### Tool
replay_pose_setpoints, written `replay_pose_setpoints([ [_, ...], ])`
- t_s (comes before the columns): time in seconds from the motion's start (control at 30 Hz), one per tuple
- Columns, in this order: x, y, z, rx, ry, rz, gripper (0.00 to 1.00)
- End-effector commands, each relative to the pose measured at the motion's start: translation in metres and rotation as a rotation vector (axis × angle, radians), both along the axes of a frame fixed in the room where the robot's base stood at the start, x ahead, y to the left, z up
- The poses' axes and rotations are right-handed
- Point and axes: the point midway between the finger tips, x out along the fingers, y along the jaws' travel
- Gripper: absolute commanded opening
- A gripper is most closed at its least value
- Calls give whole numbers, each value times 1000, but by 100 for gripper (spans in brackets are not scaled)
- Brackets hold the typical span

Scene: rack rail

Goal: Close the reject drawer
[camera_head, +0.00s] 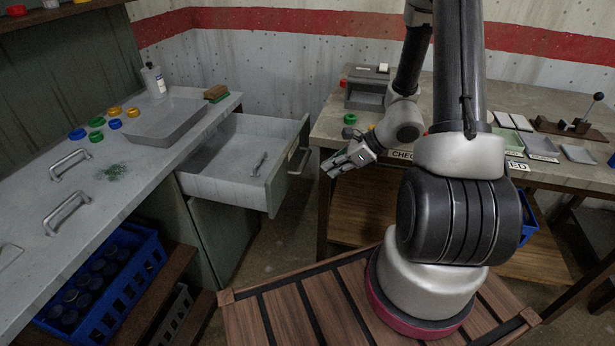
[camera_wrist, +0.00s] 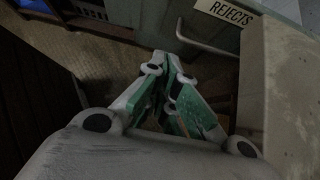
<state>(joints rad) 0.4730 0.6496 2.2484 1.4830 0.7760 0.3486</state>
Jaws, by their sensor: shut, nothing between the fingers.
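The reject drawer (camera_head: 228,183) stands pulled out of the left counter in the head view, with a small metal piece lying inside it. Its green-grey front carries a bar handle (camera_head: 299,161) on the side facing my arm. In the wrist view the drawer front (camera_wrist: 262,8) shows at the top with a REJECTS label (camera_wrist: 225,10) and the handle (camera_wrist: 207,44) below it. My gripper (camera_head: 328,169) is shut and empty, just right of the drawer front and apart from the handle in the head view. The wrist view shows its closed fingers (camera_wrist: 169,60) left of the handle.
The left counter (camera_head: 85,200) holds a grey tray (camera_head: 165,121), coloured rings, a bottle (camera_head: 154,81) and a brush (camera_head: 216,92). A blue crate (camera_head: 105,290) sits below. The right table (camera_head: 335,125) edge lies close to my gripper. Floor shows between drawer and table.

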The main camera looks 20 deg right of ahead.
Motion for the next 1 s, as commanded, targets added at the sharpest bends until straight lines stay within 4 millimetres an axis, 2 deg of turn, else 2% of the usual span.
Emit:
replay_pose_setpoints([
  [0.17,9,16,-19,2,3,5,0],
  [0.5,39,57,-70,0,2,8,0],
  [0.73,58,82,-68,-1,-1,7,0],
  [1.0,63,88,-67,0,-1,6,0],
])
